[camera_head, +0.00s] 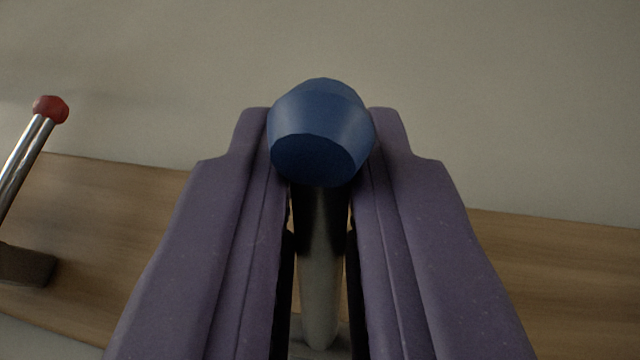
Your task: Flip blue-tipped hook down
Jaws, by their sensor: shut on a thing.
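The blue-tipped hook shows in the head camera view as a large faceted blue tip (320,130) on a metal shaft (319,275) that runs down between the fingers. My gripper (321,150) has its two purple fingers on either side of the hook, with the blue tip between their far ends. The gripper is shut on the hook. The hook's base is mostly hidden low between the fingers.
A red-tipped hook (22,160) sticks up at a slant on the left, with a dark mount (25,265) at its foot. A wooden board (110,215) runs behind both hooks. A plain pale wall (510,100) fills the upper view.

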